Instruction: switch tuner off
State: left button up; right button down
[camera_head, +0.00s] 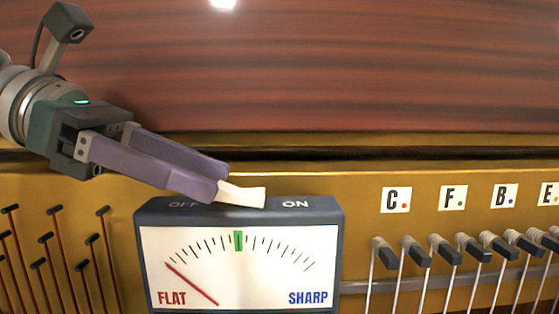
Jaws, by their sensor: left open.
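The tuner (155,262) is a dark blue box with a white dial at the bottom centre. Its dial reads FLAT at left and SHARP at right. The red needle leans left, and a green mark sits at top centre. A white switch (246,196) lies on the tuner's top between the OFF and ON labels. My left gripper (223,178) comes in from the left, its purple fingers open. Its fingertips are at the switch's left end and partly cover the OFF label. I cannot tell whether they touch the switch. My right gripper is not in view.
White labels C (396,200), F (453,198), B (504,196) and E (549,194) are on the gold panel (330,181) at right, above a row of hammers (416,250). Thin dark-headed pins (46,238) stand at left. The reddish wood panel (350,70) behind is clear.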

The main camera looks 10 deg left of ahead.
pick_arm(q)
jog(key=shift+x, duration=1.1)
jog(key=shift+c, duration=0.3)
grip_shut()
